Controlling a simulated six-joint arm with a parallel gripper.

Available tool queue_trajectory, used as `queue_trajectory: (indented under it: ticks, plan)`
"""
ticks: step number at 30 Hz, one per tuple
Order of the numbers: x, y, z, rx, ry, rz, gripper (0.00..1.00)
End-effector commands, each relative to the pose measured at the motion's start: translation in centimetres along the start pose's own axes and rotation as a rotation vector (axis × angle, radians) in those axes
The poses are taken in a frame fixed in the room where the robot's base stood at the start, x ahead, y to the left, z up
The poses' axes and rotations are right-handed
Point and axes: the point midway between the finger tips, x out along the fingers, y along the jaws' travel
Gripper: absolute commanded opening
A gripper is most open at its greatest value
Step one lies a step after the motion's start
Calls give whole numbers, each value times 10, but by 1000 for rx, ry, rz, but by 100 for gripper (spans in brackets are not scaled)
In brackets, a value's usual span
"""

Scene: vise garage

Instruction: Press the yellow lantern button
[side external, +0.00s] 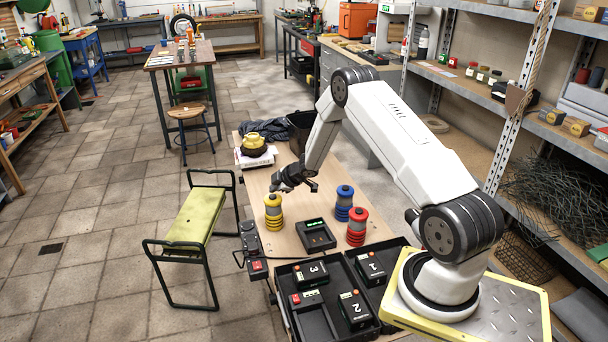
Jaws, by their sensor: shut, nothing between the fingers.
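The yellow lantern (273,212) stands upright on the wooden table, near its left edge. Its rounded pale top faces up; the button itself is too small to make out. My gripper (278,189) is shut and empty, just above the yellow lantern's top. I cannot tell whether the fingertips touch it. A blue lantern (344,203) and a red lantern (357,227) stand upright to the right of the yellow one.
A black charger-like box (315,235) sits between the lanterns. Black trays (325,325) with numbered battery packs fill the near end. A power strip (251,240) lies along the left edge. A yellow item (254,144) and dark cloth (266,129) lie behind. A green bench (194,218) stands left.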

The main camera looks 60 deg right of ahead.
Motion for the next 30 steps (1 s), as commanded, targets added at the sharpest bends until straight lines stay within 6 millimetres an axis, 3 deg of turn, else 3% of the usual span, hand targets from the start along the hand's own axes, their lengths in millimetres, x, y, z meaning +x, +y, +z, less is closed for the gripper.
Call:
queue_trajectory:
  ticks: [30]
  plan:
    - [7, -5, 5, 0, 0, 0, 0]
